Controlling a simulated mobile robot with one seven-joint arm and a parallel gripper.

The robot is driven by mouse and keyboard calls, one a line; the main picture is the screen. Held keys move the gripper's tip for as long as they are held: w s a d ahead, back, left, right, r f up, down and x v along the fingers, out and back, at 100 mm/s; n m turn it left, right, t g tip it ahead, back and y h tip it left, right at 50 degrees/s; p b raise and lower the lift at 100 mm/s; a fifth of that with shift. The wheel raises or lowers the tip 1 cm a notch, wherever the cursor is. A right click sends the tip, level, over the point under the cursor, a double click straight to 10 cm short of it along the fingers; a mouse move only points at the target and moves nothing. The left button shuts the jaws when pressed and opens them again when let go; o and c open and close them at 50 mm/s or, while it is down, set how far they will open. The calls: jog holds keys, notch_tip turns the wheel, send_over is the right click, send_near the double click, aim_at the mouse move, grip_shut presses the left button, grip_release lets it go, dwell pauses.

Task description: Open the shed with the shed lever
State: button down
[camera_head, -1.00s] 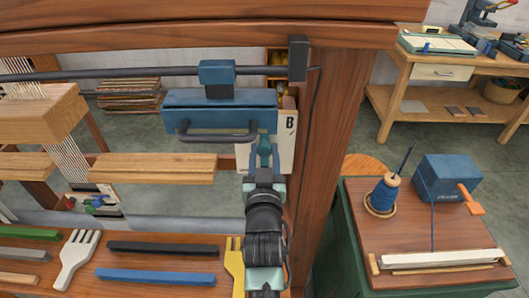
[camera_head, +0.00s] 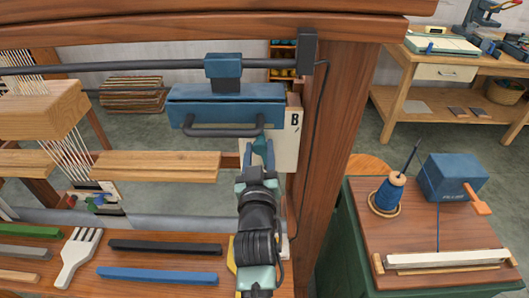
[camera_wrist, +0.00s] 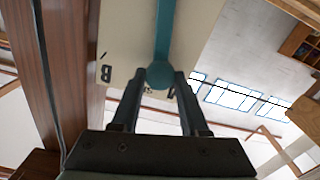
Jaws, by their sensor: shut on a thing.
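The shed lever (camera_wrist: 163,30) shows in the wrist view as a teal bar with a rounded end. My gripper (camera_wrist: 158,92) has its two dark fingers on either side of that rounded end and is shut on it. In the head view my gripper (camera_head: 262,158) is in front of a pale panel (camera_head: 285,150) marked B, below the right end of a blue beam. There the fingers and arm hide most of the lever. The panel also shows in the wrist view (camera_wrist: 118,45), behind the lever.
The blue beam (camera_head: 226,98) with its dark handle (camera_head: 220,132) hangs just above my gripper. The wooden loom post (camera_head: 340,130) stands close on the right. A shelf below holds a white comb (camera_head: 78,255) and coloured bars. A side table (camera_head: 430,220) is at right.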

jog(key=shift+a+f+n+b, duration=0.35)
jog(key=shift+a+n+b, duration=0.25)
jog(key=shift+a+n, duration=0.25)
jog(key=shift+a+f+n+b, duration=0.3)
jog(key=shift+a+n+b, duration=0.3)
jog(key=shift+n, duration=0.35)
jog(key=shift+c, duration=2.2)
grip_release()
jog(key=shift+s, duration=0.15)
jog(key=s, duration=1.2)
jog(key=shift+s+b, duration=0.35)
jog(key=shift+b, duration=0.1)
